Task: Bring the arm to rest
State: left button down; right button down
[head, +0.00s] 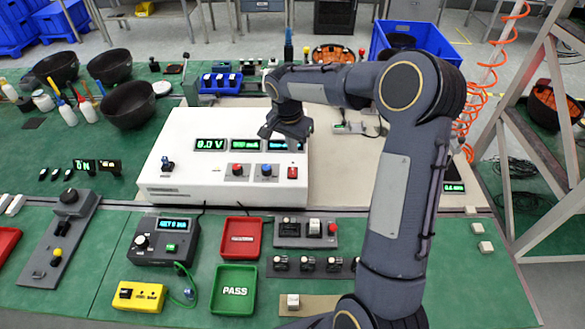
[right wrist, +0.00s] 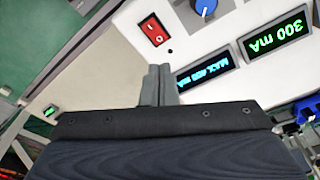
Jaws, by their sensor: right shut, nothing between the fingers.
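My right arm (head: 395,210) reaches up from the bottom of the head view and bends left over the bench. Its gripper (head: 268,133) hangs by the right part of the white power supply's (head: 220,176) front panel. In the right wrist view the two grey fingers (right wrist: 157,84) are together with nothing between them. The supply's red rocker switch (right wrist: 154,31), blue knob (right wrist: 205,7) and a lit 300 mA display (right wrist: 277,36) show beyond the fingers. Whether the fingers touch the supply I cannot tell. My left gripper is not in view.
A green PASS tray (head: 234,305), a red tray (head: 241,253) and a dark tester (head: 163,242) stand in front of the supply. Black bowls (head: 128,106) are at the left back. A blue crate (head: 440,42) is behind my arm. A metal frame (head: 505,135) stands right.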

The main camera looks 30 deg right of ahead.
jog(key=shift+r, duration=0.15)
dwell(0.3)
jog(key=s+a+r+n+t+y, duration=0.1)
jog(key=s+a+r+n, duration=0.15)
jog(key=s, duration=0.45)
jog(key=s+a+r+n+t+y+b, duration=0.1)
jog(key=s+a+r+n, duration=0.15)
jog(key=s, duration=0.45)
jog(key=s+a+r+n+t+y, duration=0.1)
jog(key=s+r+n, duration=0.1)
jog(key=s+r, duration=0.35)
jog(key=s+a+f+n+t+y, duration=0.1)
jog(key=s+a+f+n+y, duration=0.1)
jog(key=s, duration=0.7)
jog(key=a+f+n, duration=0.1)
jog(key=a+f, duration=0.1)
jog(key=a, duration=0.1)
jog(key=shift+s+a+f+n+t, duration=0.2)
jog(key=shift+n+t, duration=0.1)
jog(key=shift+t, duration=0.1)
